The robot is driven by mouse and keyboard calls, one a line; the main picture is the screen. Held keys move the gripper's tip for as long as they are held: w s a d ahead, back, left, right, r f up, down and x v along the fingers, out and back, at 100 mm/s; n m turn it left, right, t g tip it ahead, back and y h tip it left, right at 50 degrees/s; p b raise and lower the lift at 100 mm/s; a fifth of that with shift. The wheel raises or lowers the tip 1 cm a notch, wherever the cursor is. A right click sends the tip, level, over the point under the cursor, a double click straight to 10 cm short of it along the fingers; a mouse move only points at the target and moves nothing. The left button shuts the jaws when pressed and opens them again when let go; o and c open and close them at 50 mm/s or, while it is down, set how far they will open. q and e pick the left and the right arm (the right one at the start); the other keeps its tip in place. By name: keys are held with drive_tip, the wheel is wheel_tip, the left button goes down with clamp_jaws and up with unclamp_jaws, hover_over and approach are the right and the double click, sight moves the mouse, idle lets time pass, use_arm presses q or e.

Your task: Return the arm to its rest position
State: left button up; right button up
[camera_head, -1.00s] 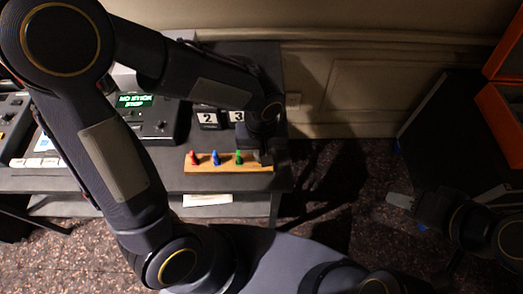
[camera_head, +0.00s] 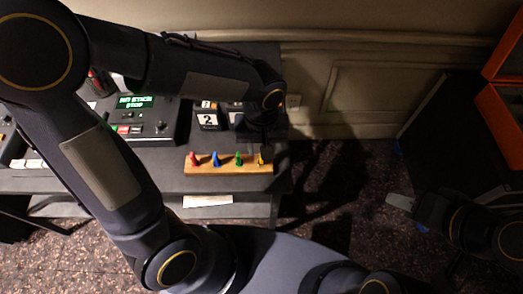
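My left arm comes in from the left and reaches over the desk. Its gripper (camera_head: 266,138) hangs dark above the desk, just behind the right end of a wooden strip (camera_head: 228,169). It looks apart from the pegs; its fingers are too dark to tell open from shut. My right gripper (camera_head: 400,202) is at the right, over the floor, away from the desk, with a pale fingertip pointing left; I cannot tell how far its fingers are apart. The strip carries a red peg (camera_head: 193,159), a blue peg (camera_head: 216,159), a green peg (camera_head: 239,159) and a yellow peg (camera_head: 261,159).
A black device with a green display (camera_head: 135,102) stands on the desk (camera_head: 172,178), partly behind my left arm. A number block showing 2 (camera_head: 208,118) stands behind the strip. An orange case (camera_head: 502,115) is at the far right. Speckled floor lies between desk and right gripper.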

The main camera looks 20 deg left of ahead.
use_arm(q)
wheel_tip(320, 180, up, 4)
drive_tip(key=shift+r, duration=0.1)
drive_tip(key=s+a+r+m+t+h+p, duration=0.1)
drive_tip(key=s+a+r+t+h+p, duration=0.2)
drive_tip(key=s+a+r+t, duration=0.2)
drive_tip(key=s+a+r, duration=0.3)
drive_tip(key=s+a, duration=0.2)
drive_tip(key=a, duration=0.1)
drive_tip(key=shift+s+r+m+t+h+p, duration=0.2)
drive_tip(key=shift+r+m+t+h+p, duration=0.1)
drive_tip(key=shift+r+h+p, duration=0.1)
idle(0.9)
